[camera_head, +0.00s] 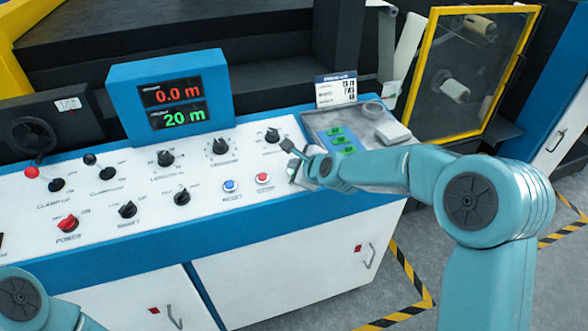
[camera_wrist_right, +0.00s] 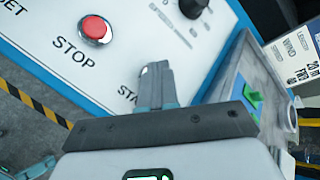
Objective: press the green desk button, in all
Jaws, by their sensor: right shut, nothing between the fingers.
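The desk (camera_head: 225,170) is a white sloped panel with knobs and buttons. My right gripper (camera_head: 297,168) is shut and empty, low over the panel just right of the red STOP button (camera_head: 263,177). In the right wrist view its closed fingers (camera_wrist_right: 155,82) reach across the panel beside a partly covered label that begins "STA". The green button is not clearly visible; the fingers cover the place by this label. I cannot tell whether they touch or press it. My left gripper is not in view; only part of my left arm shows at lower left.
A blue RESET button (camera_head: 230,186) sits left of STOP. Several black knobs fill the panel. A grey tray (camera_head: 312,122) with green pieces lies right of the gripper. The display (camera_head: 170,95) reads 0.0 m in red and 20 m in green. A yellow-framed door (camera_head: 432,60) stands behind.

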